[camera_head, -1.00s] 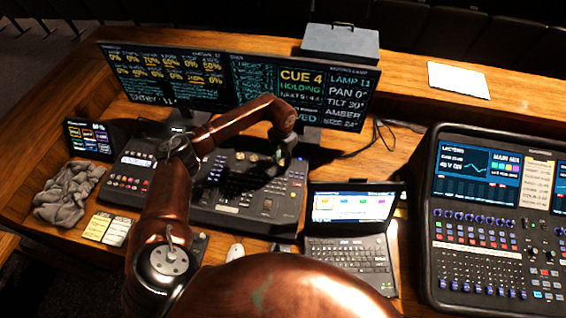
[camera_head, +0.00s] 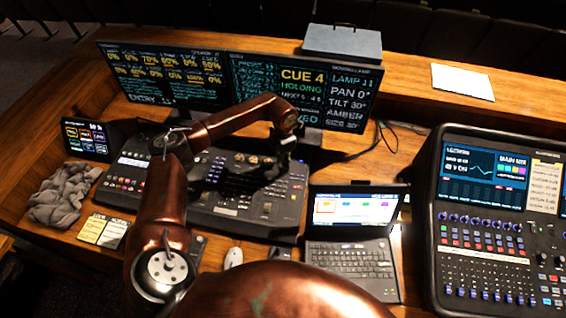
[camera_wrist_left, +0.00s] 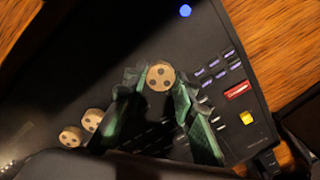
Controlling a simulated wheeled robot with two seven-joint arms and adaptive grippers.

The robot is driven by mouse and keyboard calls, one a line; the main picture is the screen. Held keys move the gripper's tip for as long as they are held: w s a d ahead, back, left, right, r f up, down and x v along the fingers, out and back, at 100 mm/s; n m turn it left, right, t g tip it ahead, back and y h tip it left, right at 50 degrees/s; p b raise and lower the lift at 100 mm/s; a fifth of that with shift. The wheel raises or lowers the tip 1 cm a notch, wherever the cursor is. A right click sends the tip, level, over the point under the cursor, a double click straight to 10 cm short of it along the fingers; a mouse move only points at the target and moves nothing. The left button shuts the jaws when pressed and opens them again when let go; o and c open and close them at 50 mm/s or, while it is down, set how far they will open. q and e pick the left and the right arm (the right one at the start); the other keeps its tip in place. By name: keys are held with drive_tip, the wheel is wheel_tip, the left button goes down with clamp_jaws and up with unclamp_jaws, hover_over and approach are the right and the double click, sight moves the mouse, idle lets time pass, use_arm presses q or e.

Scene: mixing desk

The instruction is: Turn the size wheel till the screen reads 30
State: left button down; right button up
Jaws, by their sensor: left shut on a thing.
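The size wheel (camera_wrist_left: 160,76) is a round tan knob with dark dots, at the top middle of the left wrist view. My left gripper (camera_head: 277,162) reaches down onto the lighting desk (camera_head: 262,206) near its upper right. In the wrist view its green fingers sit on both sides of the wheel, shut on it. In the head view the gripper hides the wheel. The right-hand screen (camera_head: 350,98) has a size line at its bottom right; the small digits look like 30. My right gripper is not in view.
Two similar knobs (camera_wrist_left: 82,130) lie left of the fingers. A laptop (camera_head: 350,235) stands right of the lighting desk, and a sound mixer (camera_head: 490,245) farther right. A grey cloth (camera_head: 62,195) and notes (camera_head: 104,231) lie at left. A grey box (camera_head: 342,42) sits above the screens.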

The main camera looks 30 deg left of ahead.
sight(281, 165)
use_arm(q)
drive_tip(key=shift+a, duration=0.1)
drive_tip(key=c, duration=1.9)
unclamp_jaws()
drive_tip(key=shift+s+r, duration=0.1)
drive_tip(key=shift+r, duration=0.4)
wheel_tip(281, 165, up, 11)
drive_tip(key=shift+r, duration=0.1)
drive_tip(key=shift+a, duration=0.1)
